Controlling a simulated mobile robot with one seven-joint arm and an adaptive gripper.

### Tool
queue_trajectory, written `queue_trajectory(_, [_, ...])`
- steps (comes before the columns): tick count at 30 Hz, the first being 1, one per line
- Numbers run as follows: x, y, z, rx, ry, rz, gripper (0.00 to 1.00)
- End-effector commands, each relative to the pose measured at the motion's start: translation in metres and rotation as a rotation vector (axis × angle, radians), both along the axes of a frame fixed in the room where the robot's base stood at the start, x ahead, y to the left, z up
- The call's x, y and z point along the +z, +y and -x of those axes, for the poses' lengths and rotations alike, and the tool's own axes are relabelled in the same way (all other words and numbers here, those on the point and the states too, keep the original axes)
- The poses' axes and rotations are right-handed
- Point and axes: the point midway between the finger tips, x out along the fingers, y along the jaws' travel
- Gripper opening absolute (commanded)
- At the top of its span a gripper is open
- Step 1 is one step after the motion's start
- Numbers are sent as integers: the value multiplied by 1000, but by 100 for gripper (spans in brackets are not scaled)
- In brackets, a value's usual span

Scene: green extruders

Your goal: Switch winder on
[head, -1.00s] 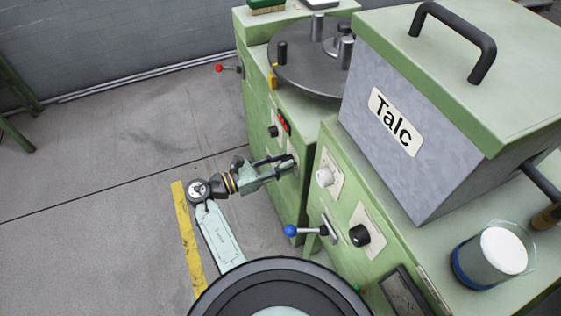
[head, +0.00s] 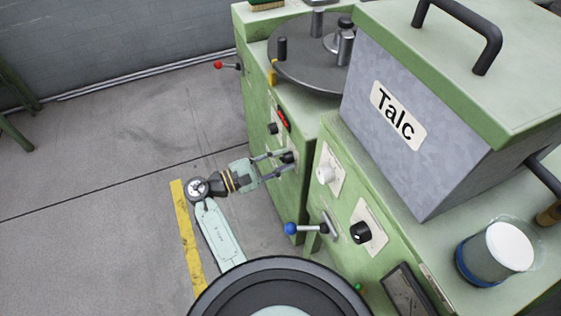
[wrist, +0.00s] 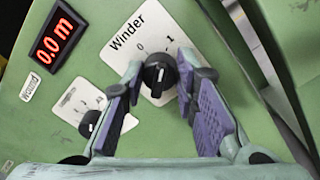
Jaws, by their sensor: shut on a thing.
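The winder knob (wrist: 160,72) is a black round knob on a white plate (wrist: 128,40) marked "Winder", with 0 and 1 above the knob. It also shows in the head view (head: 288,157), on the front of the green winder cabinet (head: 262,110). My gripper (wrist: 160,82) is at the plate, with one finger on each side of the knob, shut on it. In the head view my gripper (head: 283,164) reaches the cabinet front from the left. A pale mark shows on the knob, but which number it points to is unclear.
A red display (wrist: 54,37) reads 0.0 m, and a second black knob (wrist: 88,123) is near the left finger. In the head view, a blue-tipped lever (head: 291,228) and the Talc box (head: 400,125) are to the right. Open floor (head: 110,185) lies left.

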Motion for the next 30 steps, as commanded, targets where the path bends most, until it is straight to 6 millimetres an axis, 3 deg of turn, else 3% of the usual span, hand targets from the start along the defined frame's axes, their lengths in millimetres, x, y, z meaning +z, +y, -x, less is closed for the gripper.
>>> queue_trajectory(9, [-1,0,1,-2,-94,-40,0])
queue_trajectory(24, [-1,0,1,-2,-109,-46,0])
queue_trajectory(25, [-1,0,1,-2,-109,-46,29])
queue_trajectory(30, [-1,0,1,-1,-108,-46,40])
